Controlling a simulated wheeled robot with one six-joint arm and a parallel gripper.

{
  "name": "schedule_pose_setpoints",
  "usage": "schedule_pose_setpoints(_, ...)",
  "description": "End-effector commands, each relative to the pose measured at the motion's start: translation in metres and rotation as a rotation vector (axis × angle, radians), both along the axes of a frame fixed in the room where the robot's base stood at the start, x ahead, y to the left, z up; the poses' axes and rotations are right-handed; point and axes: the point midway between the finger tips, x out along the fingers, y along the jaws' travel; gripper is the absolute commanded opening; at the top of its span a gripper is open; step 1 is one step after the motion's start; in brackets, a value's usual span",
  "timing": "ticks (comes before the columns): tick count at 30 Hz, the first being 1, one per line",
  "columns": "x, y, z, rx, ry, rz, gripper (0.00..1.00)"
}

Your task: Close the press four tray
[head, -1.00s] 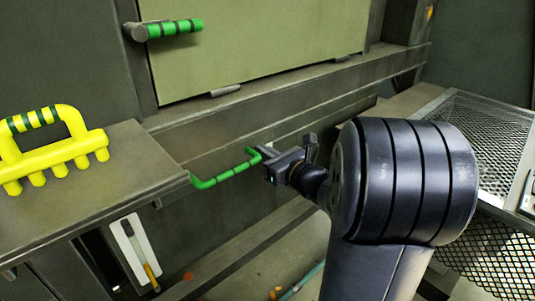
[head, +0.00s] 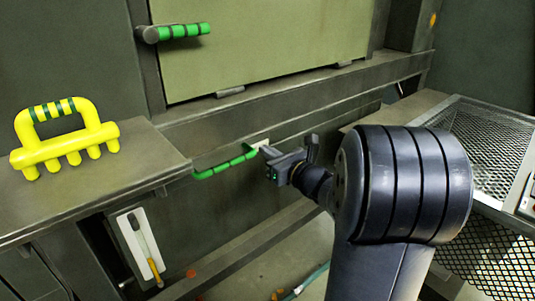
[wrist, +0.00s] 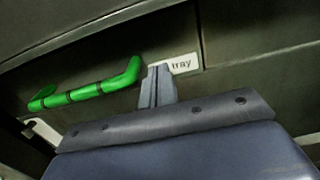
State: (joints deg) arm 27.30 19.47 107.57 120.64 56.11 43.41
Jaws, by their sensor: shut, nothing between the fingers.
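The tray's green handle (head: 222,166) sits low on the press front, just right of the shelf corner; it also shows at left in the wrist view (wrist: 90,92). A white label (wrist: 182,64) reading "tray" is beside the handle's right end. The dark tray front (wrist: 165,30) looks close to flush with the neighbouring panel, but I cannot tell whether a gap remains. My gripper (head: 267,155) is shut and empty, its tips at the label just right of the handle. In the wrist view the fingers (wrist: 158,84) partly cover the label; contact is unclear.
A yellow rake-like tool (head: 65,138) lies on the left shelf (head: 100,185). A green-gripped lever (head: 180,31) juts out above. Metal mesh (head: 485,145) is at right, beyond my arm.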

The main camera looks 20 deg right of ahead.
Motion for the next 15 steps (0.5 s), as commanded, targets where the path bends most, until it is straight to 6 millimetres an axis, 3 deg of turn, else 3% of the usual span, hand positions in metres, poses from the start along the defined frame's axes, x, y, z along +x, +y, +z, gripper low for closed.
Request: schedule_pose_setpoints(15,-0.08,-0.029,0.001,0.0,0.003,-0.005,0.0)
